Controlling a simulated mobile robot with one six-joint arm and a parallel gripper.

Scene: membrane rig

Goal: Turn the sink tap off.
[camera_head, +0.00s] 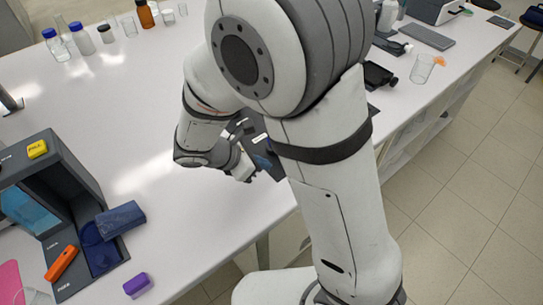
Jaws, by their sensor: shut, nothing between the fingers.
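I cannot make out a sink or a tap for certain in the head view. A dark metallic piece (9,101) is cut off by the left edge, and I cannot tell whether it belongs to a tap. My gripper (246,174) is shut and empty, near the front edge of the white bench, small and partly hidden by my wrist. It is well to the right of the metallic piece and apart from it. My arm covers the middle of the view and hides part of the bench.
A dark grey open-fronted box (82,184) stands at the lower left, with a blue block (120,219), an orange item (61,263) and a purple block (138,285) around it. Bottles (82,39) line the back. A glass beaker (422,69) stands right. The bench's middle left is clear.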

